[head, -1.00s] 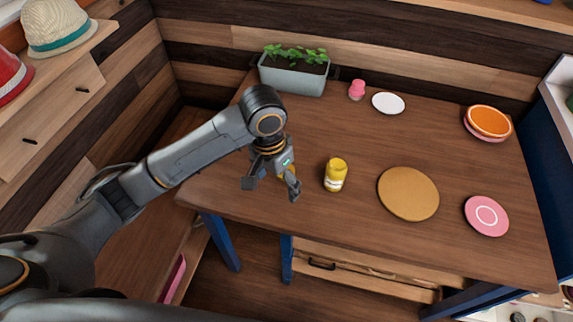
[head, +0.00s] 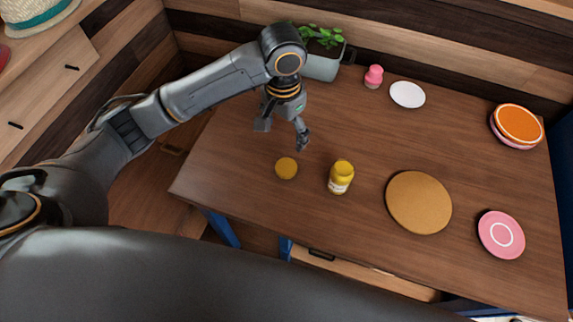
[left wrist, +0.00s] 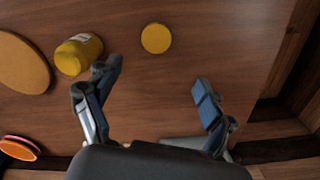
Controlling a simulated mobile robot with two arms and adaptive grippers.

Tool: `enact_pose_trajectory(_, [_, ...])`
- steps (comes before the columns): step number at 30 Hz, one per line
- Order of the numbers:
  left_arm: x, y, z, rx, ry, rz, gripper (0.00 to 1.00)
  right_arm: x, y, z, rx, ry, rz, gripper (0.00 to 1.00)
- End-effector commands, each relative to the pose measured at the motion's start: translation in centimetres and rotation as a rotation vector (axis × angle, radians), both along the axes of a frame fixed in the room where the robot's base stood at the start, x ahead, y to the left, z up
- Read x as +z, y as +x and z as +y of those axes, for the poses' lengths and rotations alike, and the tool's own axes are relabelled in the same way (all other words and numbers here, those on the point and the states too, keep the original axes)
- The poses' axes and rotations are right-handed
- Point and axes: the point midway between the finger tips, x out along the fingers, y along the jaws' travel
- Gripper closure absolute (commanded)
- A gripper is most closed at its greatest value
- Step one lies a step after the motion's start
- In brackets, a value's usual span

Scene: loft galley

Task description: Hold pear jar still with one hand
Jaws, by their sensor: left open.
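The pear jar (head: 341,178), a small yellow jar with a pale label, stands upright on the table right of centre in the head view. In the left wrist view the jar (left wrist: 76,56) is at upper left, beside one finger. My left gripper (head: 283,135) is open and empty, behind and left of the jar, apart from it. Its spread fingers also show in the left wrist view (left wrist: 155,85). A flat round yellow disc (head: 286,168), perhaps a lid, lies left of the jar; it also shows in the left wrist view (left wrist: 156,38). My right gripper is not in view.
A round tan board (head: 418,203) lies right of the jar. Farther right are a pink plate (head: 501,235) and stacked orange-topped plates (head: 518,124). A planter (head: 322,62), pink shaker (head: 374,77) and white plate (head: 407,95) are at the back. The table's left front is clear.

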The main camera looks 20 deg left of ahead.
Motion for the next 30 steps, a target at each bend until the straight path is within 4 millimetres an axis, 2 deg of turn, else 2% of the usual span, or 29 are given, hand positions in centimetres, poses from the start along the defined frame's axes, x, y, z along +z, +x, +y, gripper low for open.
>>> enact_pose_trajectory(7, [-4.8,-0.1,0.0,0.002,0.002,0.005,0.18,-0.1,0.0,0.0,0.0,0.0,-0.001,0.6])
enact_pose_trajectory(12, [-7.3,-0.1,0.0,0.0,0.001,0.003,0.18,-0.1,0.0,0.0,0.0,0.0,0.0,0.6])
enact_pose_trajectory(16, [-8.1,-0.1,0.0,0.0,0.001,0.002,0.18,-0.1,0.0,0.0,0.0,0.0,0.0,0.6])
enact_pose_trajectory(26, [-8.3,-0.1,-0.1,0.0,0.001,0.002,0.18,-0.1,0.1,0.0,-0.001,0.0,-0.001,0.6])
enact_pose_trajectory(30, [-9.8,-0.4,-0.4,-0.001,0.002,0.004,0.18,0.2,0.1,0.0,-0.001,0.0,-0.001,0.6])
